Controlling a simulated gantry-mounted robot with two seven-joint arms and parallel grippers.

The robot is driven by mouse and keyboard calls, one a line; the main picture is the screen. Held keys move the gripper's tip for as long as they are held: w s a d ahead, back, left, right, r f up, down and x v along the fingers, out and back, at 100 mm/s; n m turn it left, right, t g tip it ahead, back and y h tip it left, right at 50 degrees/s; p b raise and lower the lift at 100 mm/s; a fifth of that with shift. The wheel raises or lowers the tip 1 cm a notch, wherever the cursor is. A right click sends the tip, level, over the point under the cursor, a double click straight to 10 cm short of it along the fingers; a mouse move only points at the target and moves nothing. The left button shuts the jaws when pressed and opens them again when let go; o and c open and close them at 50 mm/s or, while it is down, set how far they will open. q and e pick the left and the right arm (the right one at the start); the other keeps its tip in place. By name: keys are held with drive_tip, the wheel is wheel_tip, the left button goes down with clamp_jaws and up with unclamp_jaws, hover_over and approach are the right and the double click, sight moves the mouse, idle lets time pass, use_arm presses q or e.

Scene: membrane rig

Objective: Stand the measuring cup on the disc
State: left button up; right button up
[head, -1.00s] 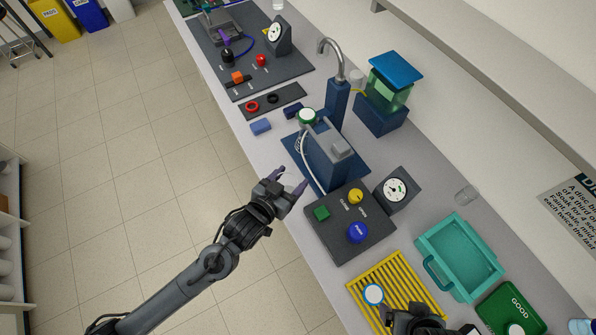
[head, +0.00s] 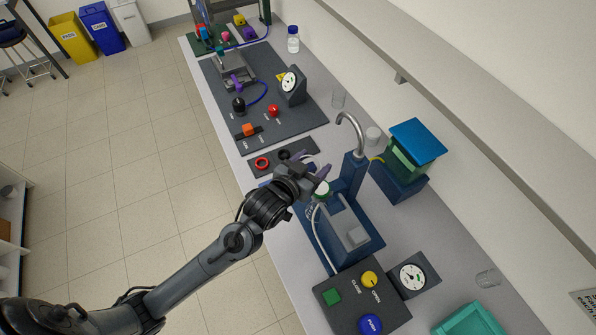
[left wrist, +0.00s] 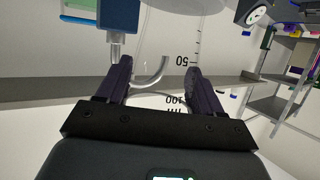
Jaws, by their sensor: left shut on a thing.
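My left gripper (head: 314,165) is shut on the clear measuring cup (left wrist: 163,40), which shows between its two fingers in the left wrist view with 50 and 100 marks. In the head view the cup is hard to see; only a pale rim shows by the fingers. The gripper is at the near side of the blue rig (head: 352,238). A pale disc with a green rim (head: 322,188) sits at that end of the rig, just below the fingers and partly hidden. I cannot tell whether the cup touches it. My right gripper is out of view.
A curved metal tap (head: 350,118) rises right beside the gripper. A blue and green tank (head: 408,155) stands behind it. A dark tray with a red ring (head: 262,162) lies to the left. A control box (head: 350,297) and gauge (head: 412,277) stand at lower right.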

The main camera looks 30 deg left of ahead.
use_arm(q)
drive_tip(key=w+d+r+h+p, duration=0.1)
drive_tip(key=w+d+p, duration=0.1)
drive_tip(key=w+d, duration=0.15)
drive_tip(key=shift+m, duration=0.4)
drive_tip(key=f+b, duration=0.3)
drive_tip(key=b, duration=0.1)
drive_tip(key=f+b, duration=0.2)
drive_tip(key=shift+w+a+f+b, duration=0.1)
drive_tip(key=shift+a+f+b, duration=0.2)
drive_tip(key=shift+a+f, duration=0.05)
drive_tip(key=shift+f, duration=0.25)
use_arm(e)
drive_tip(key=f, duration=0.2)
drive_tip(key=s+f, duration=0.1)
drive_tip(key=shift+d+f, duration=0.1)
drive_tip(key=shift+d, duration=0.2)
use_arm(q)
drive_tip(key=shift+f+p, duration=0.2)
drive_tip(key=shift+p, duration=0.15)
drive_tip(key=o, duration=1.1)
